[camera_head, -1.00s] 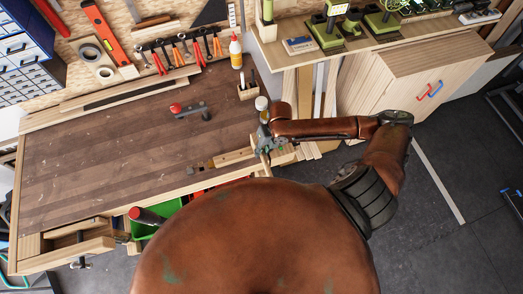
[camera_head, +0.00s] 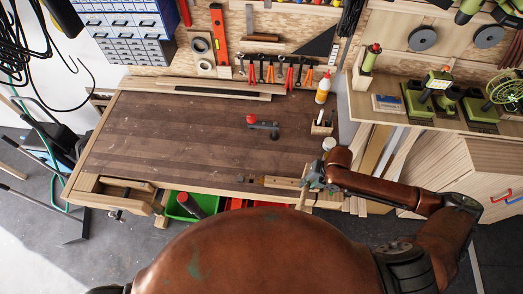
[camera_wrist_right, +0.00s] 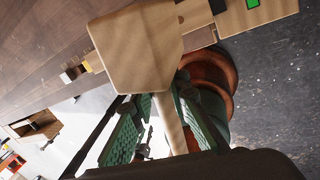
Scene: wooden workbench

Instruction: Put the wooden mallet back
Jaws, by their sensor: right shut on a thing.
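The wooden mallet is close up in the right wrist view, with its pale blocky head (camera_wrist_right: 135,45) above the fingers and its handle (camera_wrist_right: 168,118) running down between them. My right gripper (camera_wrist_right: 150,125) is shut on the handle. In the head view, my right gripper (camera_head: 315,178) is at the right front corner of the bench. A narrow pale wooden piece (camera_head: 303,196) sticks out just below it there, and most of the mallet cannot be made out. My left gripper is not in view.
The dark workbench top (camera_head: 170,140) is mostly clear. A red-knobbed clamp (camera_head: 262,126), a glue bottle (camera_head: 323,88) and a small wooden holder (camera_head: 322,127) stand on it. Pliers (camera_head: 290,78) and other tools hang behind. A green bin (camera_head: 183,207) is below the front edge.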

